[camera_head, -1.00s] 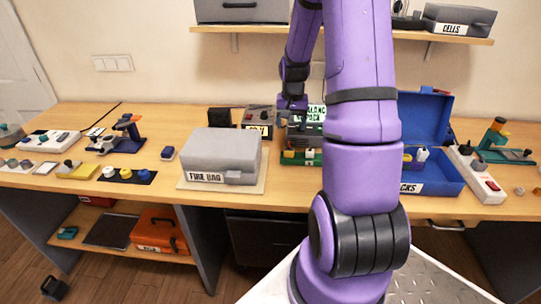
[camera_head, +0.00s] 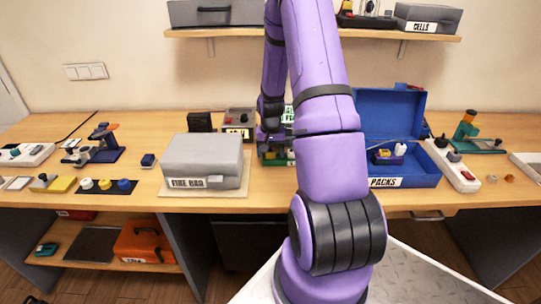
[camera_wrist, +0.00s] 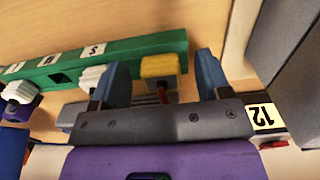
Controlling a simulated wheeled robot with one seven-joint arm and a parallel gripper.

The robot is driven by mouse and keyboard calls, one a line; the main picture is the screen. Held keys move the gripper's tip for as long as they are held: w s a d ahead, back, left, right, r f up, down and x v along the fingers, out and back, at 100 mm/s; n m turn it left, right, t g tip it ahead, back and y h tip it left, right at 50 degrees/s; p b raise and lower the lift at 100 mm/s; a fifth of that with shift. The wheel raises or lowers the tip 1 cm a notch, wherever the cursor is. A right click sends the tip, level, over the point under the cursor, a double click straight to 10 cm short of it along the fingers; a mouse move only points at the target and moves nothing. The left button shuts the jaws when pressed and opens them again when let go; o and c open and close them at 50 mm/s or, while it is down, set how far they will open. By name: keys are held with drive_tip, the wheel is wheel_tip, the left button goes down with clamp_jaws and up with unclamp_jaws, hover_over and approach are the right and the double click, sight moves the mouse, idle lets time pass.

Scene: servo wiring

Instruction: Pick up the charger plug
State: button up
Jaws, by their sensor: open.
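My gripper (camera_wrist: 163,60) is open, with its two blue fingers on either side of a yellow plug (camera_wrist: 160,66) with a red lead. The yellow plug sits at a green labelled rack (camera_wrist: 125,46). No label names the charger plug, so I cannot be sure that the yellow one is it. A white plug (camera_wrist: 92,78) is just left of the left finger, and another white plug (camera_wrist: 18,92) is farther left along the rack. In the head view my gripper (camera_head: 270,143) is down at the green rack (camera_head: 268,159), and my arm hides part of it.
A grey case labelled FIRE BAG (camera_head: 203,158) stands left of the rack. An open blue box labelled PACKS (camera_head: 412,178) is to the right, beside a power strip (camera_head: 455,166). A boxed charger unit (camera_head: 239,121) stands behind. A shelf (camera_head: 235,33) is above.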

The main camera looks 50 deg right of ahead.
drive_tip(key=shift+f, duration=0.6)
drive_tip(key=c, duration=1)
drive_tip(key=shift+r, duration=0.8)
wheel_tip(320, 180, up, 2)
drive_tip(key=shift+r, duration=0.1)
drive_tip(key=s+a, duration=0.1)
drive_tip(key=s, duration=0.4)
drive_tip(key=s+a+r, duration=0.1)
drive_tip(key=s+a, duration=0.1)
drive_tip(key=s, duration=0.3)
drive_tip(key=s+a, duration=0.2)
drive_tip(key=s, duration=0.3)
drive_tip(key=shift+s+a+r, duration=0.1)
drive_tip(key=shift+r, duration=0.05)
